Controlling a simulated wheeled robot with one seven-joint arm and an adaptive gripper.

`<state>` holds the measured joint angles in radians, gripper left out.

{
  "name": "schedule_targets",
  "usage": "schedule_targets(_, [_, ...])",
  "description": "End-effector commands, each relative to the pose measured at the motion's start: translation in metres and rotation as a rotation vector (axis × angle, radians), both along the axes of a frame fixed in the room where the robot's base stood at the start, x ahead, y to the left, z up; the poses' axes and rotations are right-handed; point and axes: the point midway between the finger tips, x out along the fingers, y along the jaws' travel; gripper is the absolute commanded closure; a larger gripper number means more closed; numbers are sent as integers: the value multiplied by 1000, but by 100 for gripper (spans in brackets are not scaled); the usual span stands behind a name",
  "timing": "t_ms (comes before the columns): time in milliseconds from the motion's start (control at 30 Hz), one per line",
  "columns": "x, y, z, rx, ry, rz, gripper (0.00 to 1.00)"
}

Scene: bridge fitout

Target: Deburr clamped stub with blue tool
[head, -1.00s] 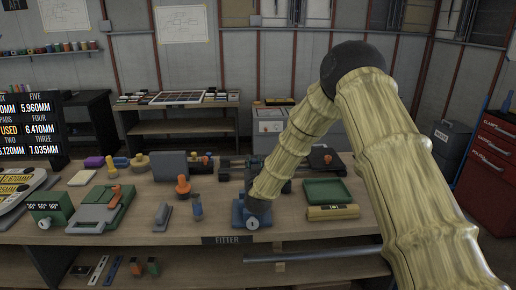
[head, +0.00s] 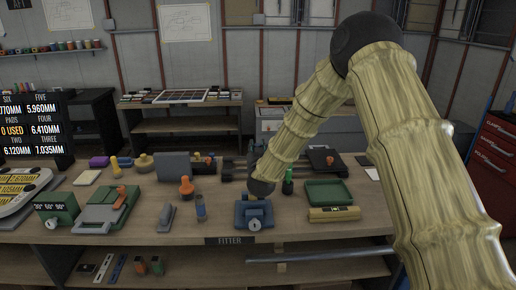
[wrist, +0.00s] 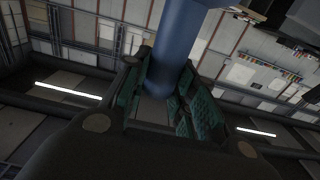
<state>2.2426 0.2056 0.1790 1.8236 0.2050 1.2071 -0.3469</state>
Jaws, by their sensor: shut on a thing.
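A blue vise (head: 254,211) with a round pale face on its front stands near the front edge of the workbench (head: 330,229). A stub in it cannot be made out, as the dark lower joint of my arm covers the area just above it. In the wrist view my gripper (wrist: 163,82) has its green-padded fingers shut around a thick blue cylinder, which looks like the blue tool (wrist: 179,42). The cylinder's far end runs out of the top of that view. In the head view my gripper cannot be made out clearly, and its distance from the vise cannot be told.
Some bare bench lies in front.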

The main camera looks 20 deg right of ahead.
Motion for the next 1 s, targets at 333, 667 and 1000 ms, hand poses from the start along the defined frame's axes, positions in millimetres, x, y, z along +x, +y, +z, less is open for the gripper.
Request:
schedule_targets(333, [0,0,0,0,0,0,97])
schedule_targets(667, [1,0,5,-2,4,-1,97])
schedule_targets(1000, [1,2,4,-2,3,1,97])
